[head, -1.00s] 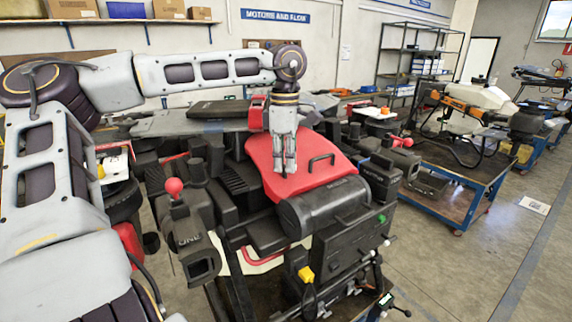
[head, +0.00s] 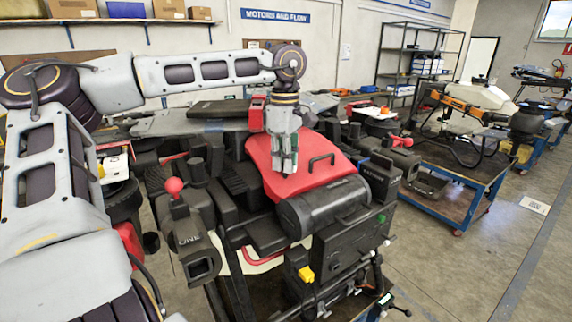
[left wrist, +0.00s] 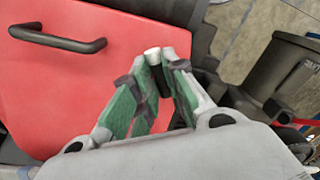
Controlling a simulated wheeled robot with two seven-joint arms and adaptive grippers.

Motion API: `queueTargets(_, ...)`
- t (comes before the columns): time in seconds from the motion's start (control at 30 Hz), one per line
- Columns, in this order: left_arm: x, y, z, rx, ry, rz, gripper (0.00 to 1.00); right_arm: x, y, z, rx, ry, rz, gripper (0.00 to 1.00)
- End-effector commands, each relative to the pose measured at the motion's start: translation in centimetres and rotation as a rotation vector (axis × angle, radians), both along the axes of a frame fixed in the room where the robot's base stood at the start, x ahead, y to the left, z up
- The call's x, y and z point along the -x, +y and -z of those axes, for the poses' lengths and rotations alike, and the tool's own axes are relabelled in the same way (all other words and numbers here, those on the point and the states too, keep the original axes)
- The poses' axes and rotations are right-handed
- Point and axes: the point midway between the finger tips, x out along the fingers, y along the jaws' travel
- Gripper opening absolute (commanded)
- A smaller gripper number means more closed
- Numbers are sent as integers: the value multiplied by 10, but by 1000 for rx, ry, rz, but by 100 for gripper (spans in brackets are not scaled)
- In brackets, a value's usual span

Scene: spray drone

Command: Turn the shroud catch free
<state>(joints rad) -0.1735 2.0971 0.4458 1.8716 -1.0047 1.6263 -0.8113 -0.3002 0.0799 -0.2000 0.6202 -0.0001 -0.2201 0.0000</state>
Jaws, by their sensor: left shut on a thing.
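The red shroud (head: 300,187) with a black bar handle (head: 322,160) lies on top of the drone body. My left gripper (head: 285,170) points down over the shroud, left of the handle. In the left wrist view its green-padded fingers (left wrist: 163,78) are shut on a small dark piece with a pale end, which I take for the shroud catch (left wrist: 160,84). The fingers hide most of it, and its angle cannot be told. The shroud (left wrist: 70,85) and handle (left wrist: 58,40) show beside the fingers there. My right gripper is not in view.
A black cylindrical unit (head: 325,207) sits in front of the shroud. A red ball knob (head: 173,186) stands to the left. Another drone on a blue cart (head: 455,185) stands to the right, with open floor beyond it.

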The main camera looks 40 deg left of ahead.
Motion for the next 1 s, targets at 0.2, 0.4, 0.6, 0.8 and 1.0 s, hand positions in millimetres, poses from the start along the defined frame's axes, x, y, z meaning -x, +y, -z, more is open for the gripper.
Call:
queueTargets(0.2, 0, 0, -1, 0, -2, 122, 0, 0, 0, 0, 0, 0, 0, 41)
queueTargets(0.4, 0, 0, -1, 1, -2, 235, 0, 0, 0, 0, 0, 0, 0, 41)
queueTargets(0.6, 0, 0, -1, 1, -2, 349, 0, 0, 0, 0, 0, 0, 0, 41)
queueTargets(0.8, 0, 0, -1, 0, -2, 462, 0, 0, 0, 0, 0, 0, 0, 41)
queueTargets(1.0, 0, 0, -1, -1, -2, 548, 0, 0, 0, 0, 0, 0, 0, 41)
